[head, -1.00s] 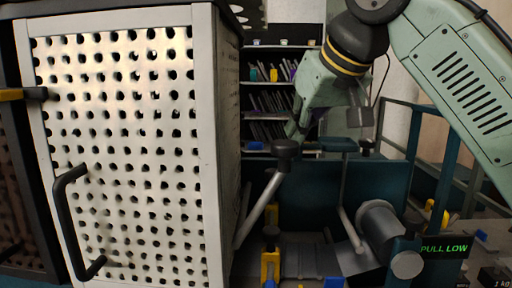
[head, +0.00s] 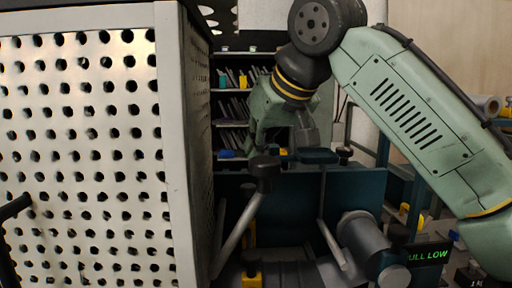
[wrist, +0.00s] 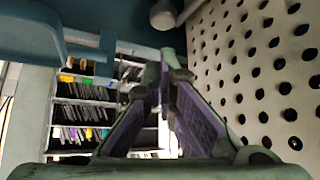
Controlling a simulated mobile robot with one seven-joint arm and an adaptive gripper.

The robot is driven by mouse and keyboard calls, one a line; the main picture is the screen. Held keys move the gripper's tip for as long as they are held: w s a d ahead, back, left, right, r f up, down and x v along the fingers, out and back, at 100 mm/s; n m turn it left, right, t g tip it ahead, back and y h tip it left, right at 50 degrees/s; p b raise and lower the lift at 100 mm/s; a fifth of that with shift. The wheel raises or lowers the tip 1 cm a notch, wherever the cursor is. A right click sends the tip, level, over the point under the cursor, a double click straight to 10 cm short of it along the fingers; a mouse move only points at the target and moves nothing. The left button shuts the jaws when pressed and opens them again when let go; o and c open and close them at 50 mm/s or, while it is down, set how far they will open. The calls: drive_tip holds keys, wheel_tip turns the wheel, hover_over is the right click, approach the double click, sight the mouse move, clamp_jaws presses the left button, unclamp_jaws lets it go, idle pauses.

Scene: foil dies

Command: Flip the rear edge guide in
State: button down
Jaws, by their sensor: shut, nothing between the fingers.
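My gripper (head: 256,146) is above the machine, close to the black knob (head: 264,168) of a slanted grey lever (head: 238,232); I cannot tell whether they touch. In the wrist view its purple-padded fingers (wrist: 166,78) meet at the tips with nothing between them. A yellow block with a dark top (head: 251,276) sits at the bottom of the head view, by the web path. A second grey arm (head: 330,240) carries a teal bar (head: 318,156) to the right. I cannot tell which part is the rear edge guide.
A perforated cabinet (head: 168,150) fills the left of the head view; its panel (wrist: 255,75) is close on the right in the wrist view. A grey roll (head: 362,237) and a "PULL LOW" display (head: 427,255) are at the right. Shelves (head: 232,105) stand behind.

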drive_tip(key=x, duration=0.7)
drive_tip(key=shift+w+a+f, duration=0.1)
drive_tip(key=shift+w+f, duration=0.05)
drive_tip(key=shift+s, duration=2.5)
